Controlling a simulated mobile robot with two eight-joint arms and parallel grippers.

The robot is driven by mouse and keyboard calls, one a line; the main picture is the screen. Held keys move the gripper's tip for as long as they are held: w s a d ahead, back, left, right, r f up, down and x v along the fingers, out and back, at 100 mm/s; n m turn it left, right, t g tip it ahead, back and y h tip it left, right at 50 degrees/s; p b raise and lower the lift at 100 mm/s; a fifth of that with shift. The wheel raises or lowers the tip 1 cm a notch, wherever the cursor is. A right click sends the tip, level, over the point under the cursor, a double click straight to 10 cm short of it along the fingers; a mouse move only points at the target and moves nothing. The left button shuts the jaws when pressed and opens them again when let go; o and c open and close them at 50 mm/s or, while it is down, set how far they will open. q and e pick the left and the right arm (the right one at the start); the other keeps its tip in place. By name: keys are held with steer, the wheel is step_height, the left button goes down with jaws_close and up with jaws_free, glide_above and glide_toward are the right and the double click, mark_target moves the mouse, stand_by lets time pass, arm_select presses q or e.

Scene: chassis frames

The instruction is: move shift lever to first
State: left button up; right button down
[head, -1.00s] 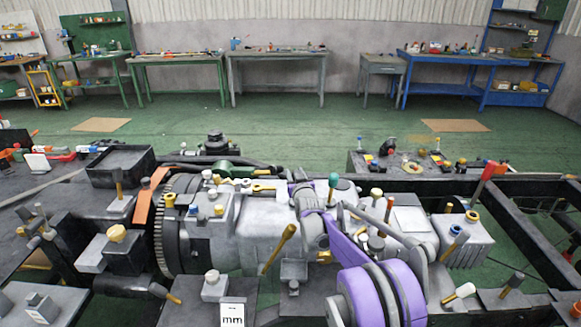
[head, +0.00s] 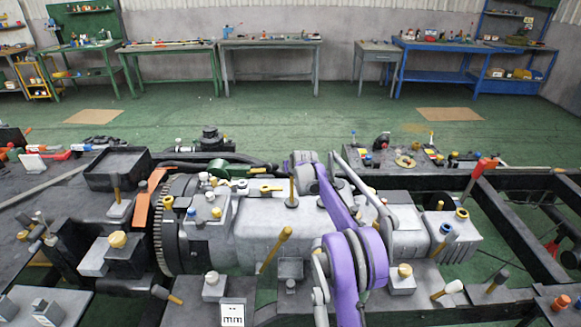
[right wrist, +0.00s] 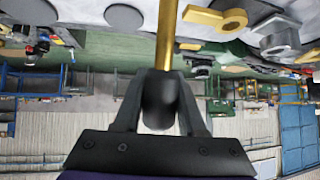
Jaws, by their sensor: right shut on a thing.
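My right arm, purple and grey, rises from the lower middle of the head view across the grey gearbox (head: 265,225). Its end (head: 304,170) is above the gearbox top, and the fingers there are hidden from the head. In the right wrist view, my right gripper (right wrist: 162,80) is shut on a gold rod (right wrist: 168,35), which I take for the shift lever. A dark rounded piece shows between the fingers. In the head view, a thin gold rod (head: 292,188) stands on a round grey base, right beside the arm's end. My left gripper is not in view.
A toothed ring (head: 168,225) and an orange strip (head: 149,200) are left of the gearbox. A gold-handled lever (head: 275,248) leans in front. A red-tipped lever (head: 479,174) stands at the right. A black tray (head: 117,163) lies back left; benches line the far wall.

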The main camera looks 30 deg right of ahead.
steer(key=shift+d+r, duration=0.1)
steer(key=shift+r, duration=0.05)
steer(key=c, duration=0.8)
jaws_free()
steer(key=o, duration=0.3)
steer(key=shift+w, duration=0.1)
steer(key=shift+s+a+r, duration=0.2)
steer(key=shift+s+r, duration=0.05)
steer(key=shift+s, duration=0.3)
steer(key=b+v, duration=0.1)
steer(key=v, duration=0.8)
steer(key=shift+r, duration=0.2)
steer(key=shift+s, duration=0.15)
